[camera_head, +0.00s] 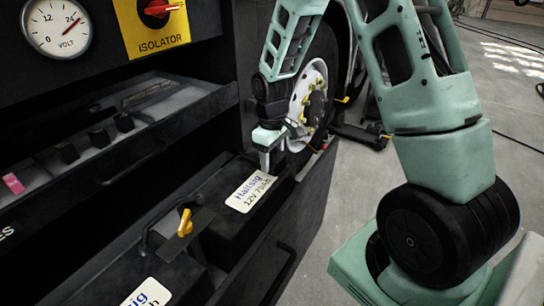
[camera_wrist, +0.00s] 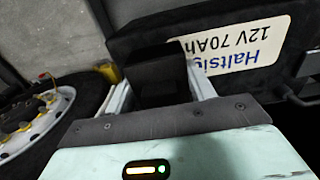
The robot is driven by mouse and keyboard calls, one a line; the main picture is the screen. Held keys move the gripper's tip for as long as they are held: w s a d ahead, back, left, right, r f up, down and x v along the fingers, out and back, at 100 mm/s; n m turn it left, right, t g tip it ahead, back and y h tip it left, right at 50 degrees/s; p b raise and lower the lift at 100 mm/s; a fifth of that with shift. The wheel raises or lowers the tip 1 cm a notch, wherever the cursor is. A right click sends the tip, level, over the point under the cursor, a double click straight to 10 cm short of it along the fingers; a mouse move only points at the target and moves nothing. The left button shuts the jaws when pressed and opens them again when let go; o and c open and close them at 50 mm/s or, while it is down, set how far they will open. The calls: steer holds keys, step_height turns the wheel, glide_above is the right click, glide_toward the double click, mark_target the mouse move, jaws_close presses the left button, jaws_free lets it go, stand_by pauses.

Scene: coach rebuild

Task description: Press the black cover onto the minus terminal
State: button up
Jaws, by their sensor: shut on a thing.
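My gripper (camera_head: 267,158) is low over the far end of the far black battery (camera_head: 218,222), beyond its white label. In the wrist view, a black block that looks like the black cover (camera_wrist: 161,76) sits between the two pale fingers, and they are shut on it. The battery (camera_wrist: 150,33) is right behind the block in that view, its label to the right. The cover cannot be made out in the head view. The minus terminal is not visible, and I cannot tell whether the cover touches it.
A second battery (camera_head: 150,276) lies nearer, with a yellow-handled piece (camera_head: 185,222) between the two. A shelf (camera_head: 150,125) above holds several small black blocks and a pink one (camera_head: 13,183). A wheel (camera_head: 308,100) stands just beyond my gripper. The tray's front wall (camera_head: 300,225) runs along the right.

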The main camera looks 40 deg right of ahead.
steer(key=shift+f, duration=0.45)
stand_by(0.4)
steer(key=o, duration=1.5)
steer(key=shift+r, duration=0.2)
steer(key=shift+r+p, duration=3.15)
steer(key=shift+r, duration=0.25)
